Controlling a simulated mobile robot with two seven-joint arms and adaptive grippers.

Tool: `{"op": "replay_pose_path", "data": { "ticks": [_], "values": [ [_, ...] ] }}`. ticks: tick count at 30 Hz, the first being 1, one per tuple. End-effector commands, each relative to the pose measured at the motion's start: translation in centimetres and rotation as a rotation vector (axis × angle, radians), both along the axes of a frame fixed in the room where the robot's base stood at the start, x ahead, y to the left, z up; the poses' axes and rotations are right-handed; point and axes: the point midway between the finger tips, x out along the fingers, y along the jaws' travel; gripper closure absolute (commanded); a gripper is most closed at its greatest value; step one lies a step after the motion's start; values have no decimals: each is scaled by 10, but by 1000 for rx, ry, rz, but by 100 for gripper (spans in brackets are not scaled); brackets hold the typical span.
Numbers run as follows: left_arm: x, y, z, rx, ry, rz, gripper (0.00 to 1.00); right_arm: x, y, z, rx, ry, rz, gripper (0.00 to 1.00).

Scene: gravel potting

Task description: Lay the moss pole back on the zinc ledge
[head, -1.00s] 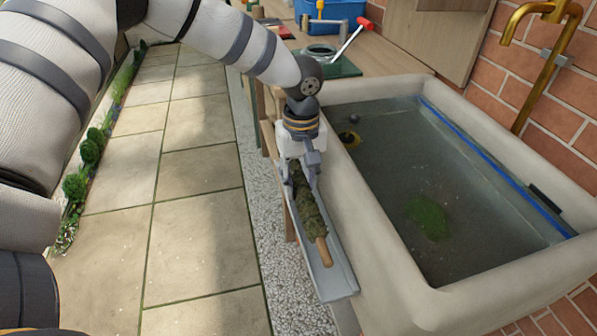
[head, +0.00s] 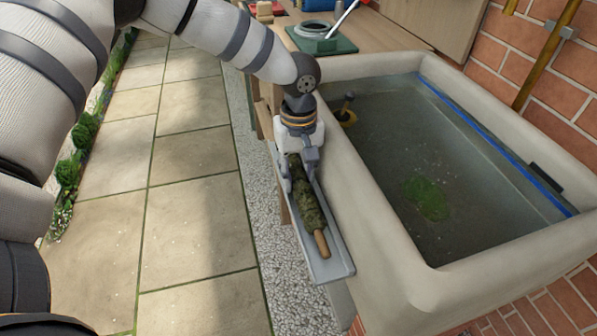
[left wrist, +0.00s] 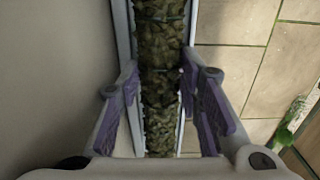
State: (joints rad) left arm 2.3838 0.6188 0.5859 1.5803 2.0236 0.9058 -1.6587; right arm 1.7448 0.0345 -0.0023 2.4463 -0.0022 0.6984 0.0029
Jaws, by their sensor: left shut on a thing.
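The moss pole (head: 308,205) is a rough green-brown stick with a bare wooden end, pointing toward the near end of the zinc ledge (head: 337,268). The ledge is a narrow grey trough along the sink's left side. My left gripper (head: 300,180) is shut on the moss pole from above, near its far part. In the left wrist view the mossy shaft (left wrist: 160,50) runs between the fingers, lined up with the ledge, whose pale rims (left wrist: 188,30) show on both sides. I cannot tell whether the pole touches the ledge floor. My right gripper is not in view.
A stone sink (head: 385,240) full of water, with a green clump (head: 427,198) in it, stands right of the ledge. A wooden bench with a green tray (head: 322,42) is behind. Gravel and paving (head: 200,215) lie open to the left.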

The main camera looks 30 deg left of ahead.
Motion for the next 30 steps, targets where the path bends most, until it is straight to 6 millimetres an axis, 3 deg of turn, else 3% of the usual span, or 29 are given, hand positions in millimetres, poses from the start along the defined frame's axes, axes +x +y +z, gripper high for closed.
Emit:
{"op": "replay_pose_path", "data": {
  "ticks": [10,11,14,30],
  "values": [
    [0,0,-5,-1,1,0,85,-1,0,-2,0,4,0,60],
    [0,0,-5,-1,1,0,65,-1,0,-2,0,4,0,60],
    [0,0,-5,-1,-1,0,44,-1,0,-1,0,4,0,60],
    [2,-2,1,-4,-8,-1,44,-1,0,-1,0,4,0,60]
  ]
}}
